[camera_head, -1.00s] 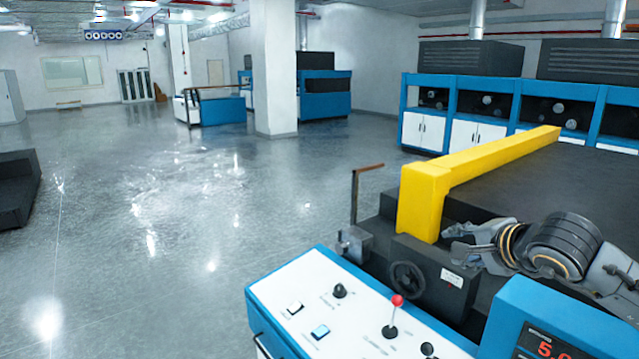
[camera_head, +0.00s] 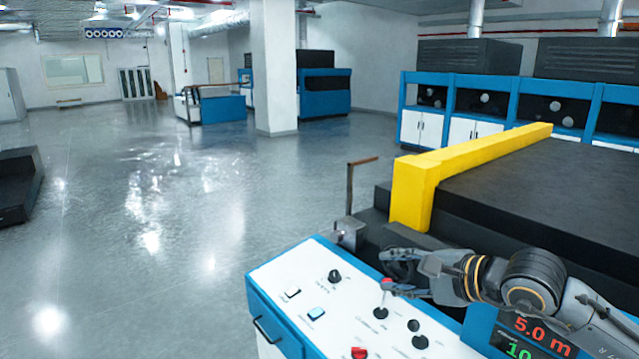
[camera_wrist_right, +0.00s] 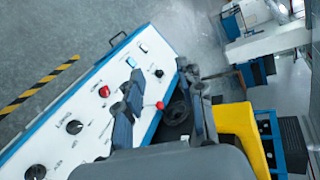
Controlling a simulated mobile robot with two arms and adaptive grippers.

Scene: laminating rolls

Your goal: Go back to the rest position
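My right gripper (camera_head: 388,272) hangs over the control panel's far right edge, near the red-knobbed lever (camera_head: 385,284). In the right wrist view its two dark fingers (camera_wrist_right: 160,86) stand apart. The lever's red knob (camera_wrist_right: 160,105) shows in the gap between them. I cannot tell whether a finger touches the knob. The white control panel (camera_head: 290,268) has a blue rim. The gripper partly hides the black handwheel behind it. My left gripper is not in view.
A yellow bar (camera_head: 470,155) runs along the black machine bed (camera_head: 555,190) beyond the gripper. A digital display (camera_head: 525,335) stands under my right forearm. A red button (camera_head: 358,353) sits on the panel. Open floor (camera_head: 150,220) lies to the left.

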